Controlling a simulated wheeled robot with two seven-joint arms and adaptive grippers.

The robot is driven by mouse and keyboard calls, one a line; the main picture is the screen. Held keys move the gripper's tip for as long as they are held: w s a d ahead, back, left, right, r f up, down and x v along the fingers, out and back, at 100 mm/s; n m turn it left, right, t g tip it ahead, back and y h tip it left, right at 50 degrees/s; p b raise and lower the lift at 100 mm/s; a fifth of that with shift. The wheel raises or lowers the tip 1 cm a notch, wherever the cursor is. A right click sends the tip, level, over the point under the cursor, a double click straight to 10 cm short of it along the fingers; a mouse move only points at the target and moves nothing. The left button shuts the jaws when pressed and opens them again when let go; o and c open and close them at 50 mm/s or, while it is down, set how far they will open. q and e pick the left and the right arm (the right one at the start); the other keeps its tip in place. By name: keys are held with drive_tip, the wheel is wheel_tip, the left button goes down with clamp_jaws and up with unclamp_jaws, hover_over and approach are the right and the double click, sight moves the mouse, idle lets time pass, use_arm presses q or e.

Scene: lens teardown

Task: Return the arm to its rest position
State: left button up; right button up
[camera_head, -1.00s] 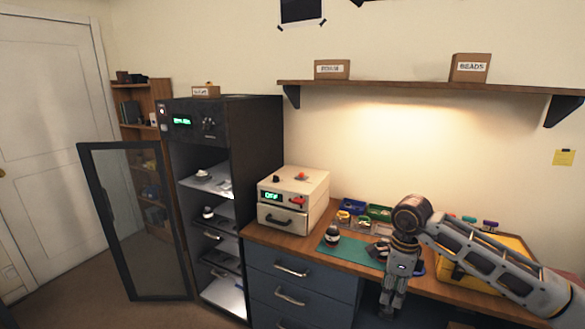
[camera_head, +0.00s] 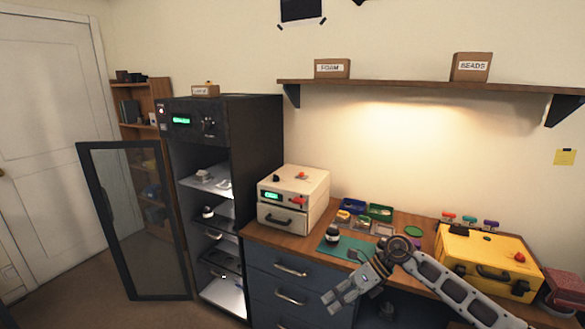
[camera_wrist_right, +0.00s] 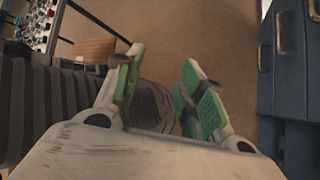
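My right arm comes in from the lower right of the head view. Its gripper (camera_head: 345,293) is in front of the blue drawers, pointing down and to the left, below the desk top's front edge. In the right wrist view the two green-padded fingers (camera_wrist_right: 160,85) stand apart, with nothing between them and brown floor beyond. The right gripper is open and empty. My left gripper is not in view.
The wooden desk bears a green mat (camera_head: 343,246) with a dark jar (camera_head: 332,236), a cream box (camera_head: 293,190) and a yellow case (camera_head: 487,256). Blue drawers (camera_head: 290,280) are below. A dark cabinet (camera_head: 262,140) stands left, its glass door (camera_head: 137,220) open.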

drive_tip(key=w+f+m+t+y, duration=0.5)
drive_tip(key=w+f+m+t, duration=0.35)
drive_tip(key=f+m, duration=0.5)
drive_tip(key=s+d+f+m+t+h, duration=0.2)
drive_tip(key=s+d+f+m+h, duration=0.15)
drive_tip(key=f+m, duration=0.35)
drive_tip(key=s+d+f+m+t+h, duration=0.15)
drive_tip(key=d+f+m, duration=0.25)
drive_tip(key=f, duration=0.5)
drive_tip(key=s+d+f+m+t+h, duration=0.1)
drive_tip(key=s+d+f+m+h, duration=0.25)
drive_tip(key=f+m, duration=0.35)
drive_tip(key=s+d+f+m+g+h, duration=0.2)
drive_tip(key=s+d+f+m+h, duration=0.1)
drive_tip(key=s+f, duration=0.75)
drive_tip(key=s+d+f+m+g+h, duration=0.2)
drive_tip(key=s+f+m, duration=0.1)
drive_tip(key=s+f, duration=0.7)
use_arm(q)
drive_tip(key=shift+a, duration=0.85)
use_arm(e)
drive_tip(key=s+f+m+g, duration=0.2)
drive_tip(key=s+f+g, duration=0.1)
drive_tip(key=s, duration=1.1)
drive_tip(key=s+f+m+g+h, duration=0.1)
drive_tip(key=s+f+m+g, duration=0.2)
drive_tip(key=s, duration=1.1)
drive_tip(key=shift+s+a+f+g, duration=0.3)
drive_tip(key=shift+a+f, duration=0.1)
drive_tip(key=shift+f, duration=0.25)
